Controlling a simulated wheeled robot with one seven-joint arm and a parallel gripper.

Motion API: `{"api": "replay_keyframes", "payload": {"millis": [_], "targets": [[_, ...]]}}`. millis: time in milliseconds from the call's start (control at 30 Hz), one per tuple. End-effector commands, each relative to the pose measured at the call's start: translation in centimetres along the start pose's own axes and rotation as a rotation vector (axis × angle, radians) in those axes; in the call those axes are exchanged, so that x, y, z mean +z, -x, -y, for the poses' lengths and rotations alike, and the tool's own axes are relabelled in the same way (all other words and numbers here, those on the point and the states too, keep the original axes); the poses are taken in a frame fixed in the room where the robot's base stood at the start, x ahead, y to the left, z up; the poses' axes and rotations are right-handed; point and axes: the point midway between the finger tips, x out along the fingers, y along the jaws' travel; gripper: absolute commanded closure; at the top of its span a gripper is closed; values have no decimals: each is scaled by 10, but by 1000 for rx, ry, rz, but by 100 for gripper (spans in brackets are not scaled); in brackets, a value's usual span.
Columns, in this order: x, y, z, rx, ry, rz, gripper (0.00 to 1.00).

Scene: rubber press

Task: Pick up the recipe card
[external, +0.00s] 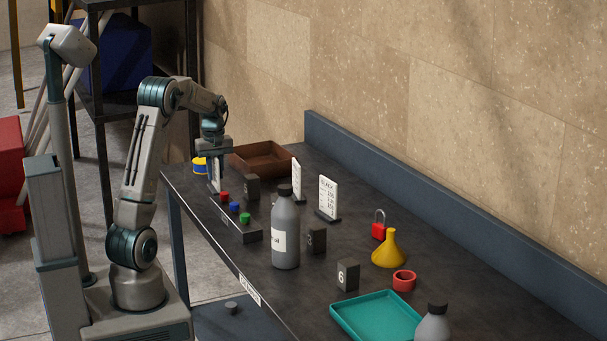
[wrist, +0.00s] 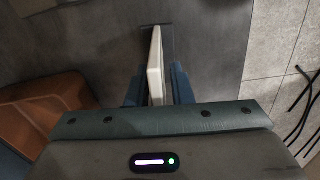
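A thin white card (wrist: 154,65) stands edge-on between the fingers of my gripper (wrist: 157,90) in the wrist view, with a dark base beyond it. In the external view my gripper (external: 214,183) points down at the table's far left end, around a pale upright card; its writing is not readable. The fingers look open on either side of the card, with a narrow gap on the right; any contact on the left is unclear. Two other white upright cards, a narrow one (external: 298,180) and a lettered one (external: 328,196), stand further right on dark bases.
A brown tray (external: 235,158) lies behind my gripper, and a blue-yellow can (external: 199,165) is beside it. A block with coloured buttons (external: 240,229) and a grey bottle (external: 286,238) stand nearby.

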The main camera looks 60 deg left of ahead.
Motion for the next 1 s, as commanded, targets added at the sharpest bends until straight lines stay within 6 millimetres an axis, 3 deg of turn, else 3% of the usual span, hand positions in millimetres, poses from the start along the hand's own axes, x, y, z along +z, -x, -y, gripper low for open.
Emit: {"api": "replay_keyframes", "payload": {"millis": [67,467,667,800,1000], "targets": [[0,0,0,0,0,0,100],[0,3,0,1,0,-1,100],[0,19,-1,2,-1,-2,100],[0,45,-1,4,-1,-4,100],[46,69,-13,4,-6,-3,100]]}}
